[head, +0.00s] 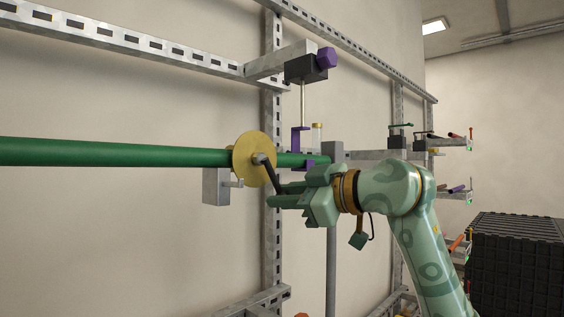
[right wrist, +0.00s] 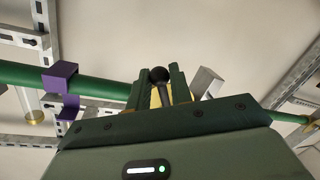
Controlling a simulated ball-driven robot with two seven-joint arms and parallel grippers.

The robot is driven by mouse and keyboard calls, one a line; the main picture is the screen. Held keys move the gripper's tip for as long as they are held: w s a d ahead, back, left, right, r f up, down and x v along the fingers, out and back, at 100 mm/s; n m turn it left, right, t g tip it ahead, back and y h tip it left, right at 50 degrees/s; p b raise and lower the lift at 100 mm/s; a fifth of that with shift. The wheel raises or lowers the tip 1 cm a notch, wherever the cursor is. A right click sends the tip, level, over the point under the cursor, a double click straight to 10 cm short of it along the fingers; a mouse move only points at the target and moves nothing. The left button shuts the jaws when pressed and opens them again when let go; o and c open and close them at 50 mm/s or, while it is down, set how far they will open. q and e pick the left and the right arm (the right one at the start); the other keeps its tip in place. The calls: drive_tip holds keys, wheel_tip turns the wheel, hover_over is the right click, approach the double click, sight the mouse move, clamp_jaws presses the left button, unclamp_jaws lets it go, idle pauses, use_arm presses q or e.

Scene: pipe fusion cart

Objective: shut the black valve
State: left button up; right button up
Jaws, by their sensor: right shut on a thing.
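The black valve's lever (head: 271,173) slants down to the right from the front of a round yellow disc (head: 245,157) on the green pipe (head: 120,153). My right gripper (head: 279,195) reaches in from the right and is shut on the lower part of this lever. In the right wrist view, the lever's round black knob (right wrist: 159,74) shows between the two green fingers, with the yellow disc partly hidden behind them. The gripper hides part of the lever and of the pipe in the head view. My left gripper is in neither view.
A purple clamp (head: 297,139) hangs by the pipe just right of the disc, below a black block (head: 306,69) with a purple knob. A grey block (head: 216,187) sits under the pipe. A black crate (head: 515,260) stands at lower right. The wall carries perforated metal rails.

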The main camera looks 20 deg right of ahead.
drive_tip(key=shift+s+a+f+m+b, duration=0.1)
drive_tip(key=shift+a+f+m+b, duration=0.15)
drive_tip(key=shift+m, duration=0.2)
drive_tip(key=shift+s+a+f+m+b, duration=0.15)
drive_tip(key=shift+a+m, duration=0.15)
drive_tip(key=shift+m, duration=0.15)
drive_tip(key=shift+s+a+f+m+y+b, duration=0.1)
drive_tip(key=shift+s+a+m+y+b, duration=0.1)
drive_tip(key=shift+a+m, duration=0.25)
drive_tip(key=shift+s+a+m+y+b, duration=0.1)
drive_tip(key=shift+a+m+y+b, duration=0.1)
drive_tip(key=shift+m, duration=0.35)
drive_tip(key=shift+s+a+m+t, duration=0.2)
drive_tip(key=shift+a+m+t, duration=0.35)
drive_tip(key=shift+m, duration=0.55)
drive_tip(key=o, duration=1.9)
drive_tip(key=shift+a, duration=0.15)
